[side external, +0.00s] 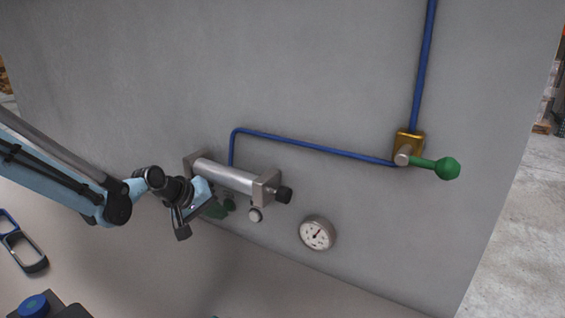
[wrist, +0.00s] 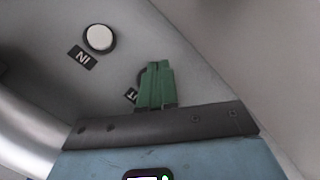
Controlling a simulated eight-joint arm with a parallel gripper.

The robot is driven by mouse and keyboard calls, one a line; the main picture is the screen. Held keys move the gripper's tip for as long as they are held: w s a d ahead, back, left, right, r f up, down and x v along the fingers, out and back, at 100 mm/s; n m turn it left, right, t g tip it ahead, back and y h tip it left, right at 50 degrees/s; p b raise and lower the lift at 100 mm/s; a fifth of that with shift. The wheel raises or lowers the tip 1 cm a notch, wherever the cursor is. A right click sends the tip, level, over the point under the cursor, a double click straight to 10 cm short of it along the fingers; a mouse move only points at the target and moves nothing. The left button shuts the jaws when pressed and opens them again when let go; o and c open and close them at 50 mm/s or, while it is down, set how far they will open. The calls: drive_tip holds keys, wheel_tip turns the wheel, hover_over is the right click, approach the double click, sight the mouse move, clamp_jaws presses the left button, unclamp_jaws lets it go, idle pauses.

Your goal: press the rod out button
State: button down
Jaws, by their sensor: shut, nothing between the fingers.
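The rod out button (wrist: 141,76) is almost wholly hidden behind my gripper in the wrist view; only a bit of its dark rim shows. Its label (wrist: 130,95) is partly covered, with the end of the word "OUT" visible. My gripper (wrist: 157,66) has green fingers, shut together and empty, with the tips over the button. Whether they touch it I cannot tell. In the side view my gripper (side external: 221,209) is at the panel, below the left part of the silver cylinder (side external: 226,177). The cylinder's dark rod end (side external: 284,194) shows at its right.
A white button (wrist: 98,38) labelled IN is beside my fingers; it also shows in the side view (side external: 255,215). A gauge (side external: 317,233) is right of it. A brass valve (side external: 408,145) with a green lever (side external: 436,167) and blue pipe (side external: 310,147) are on the grey panel.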

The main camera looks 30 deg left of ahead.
drive_tip(key=shift+w+a+r, duration=0.1)
drive_tip(key=shift+w+r, duration=0.05)
drive_tip(key=shift+r, duration=0.2)
drive_tip(key=s, duration=0.5)
idle(0.3)
drive_tip(key=shift+s, duration=0.1)
idle(0.4)
drive_tip(key=s+d+r+m+y, duration=0.1)
drive_tip(key=s+r+m, duration=0.2)
drive_tip(key=s+m, duration=0.2)
drive_tip(key=s+d+r+m+g, duration=0.1)
drive_tip(key=s+d+r+m, duration=0.1)
drive_tip(key=s, duration=0.6)
drive_tip(key=r+m, duration=0.1)
drive_tip(key=m, duration=0.1)
drive_tip(key=shift+s+r+m+g+y, duration=0.15)
drive_tip(key=shift+m+g+y, duration=0.15)
drive_tip(key=shift+m+y, duration=0.1)
